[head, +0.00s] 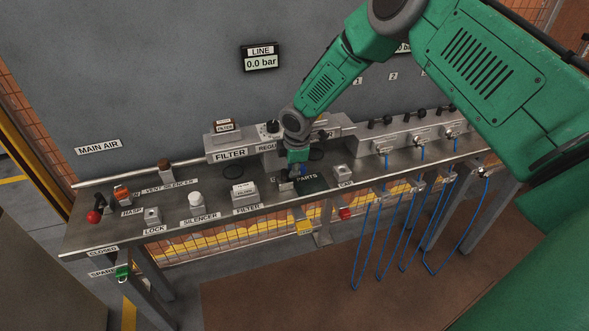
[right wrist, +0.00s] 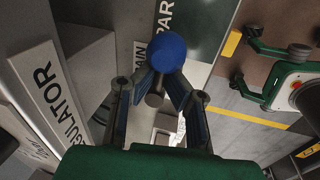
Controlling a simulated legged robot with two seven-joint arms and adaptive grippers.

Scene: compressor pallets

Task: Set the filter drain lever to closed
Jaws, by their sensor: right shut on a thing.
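The drain lever shows in the right wrist view as a blue ball knob (right wrist: 166,53) beside a partly covered label that ends in "AIN". My right gripper (right wrist: 157,78) is shut on this lever, with its fingers on either side just below the knob. In the head view my right gripper (head: 291,176) reaches down to the bench below the filter and regulator units, and hides most of the lever. I cannot tell the lever's exact position. The filter unit (head: 231,155) stands behind, to the left. My left gripper is not in view.
The REGULATOR label (right wrist: 55,100) is close on the left in the wrist view. A dark PARTS mat (head: 318,184) lies beside the gripper. Loose filter (head: 244,193) and silencer (head: 196,201) parts stand left. Blue hoses (head: 380,235) hang at right. The line display (head: 261,58) reads 0.0 bar.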

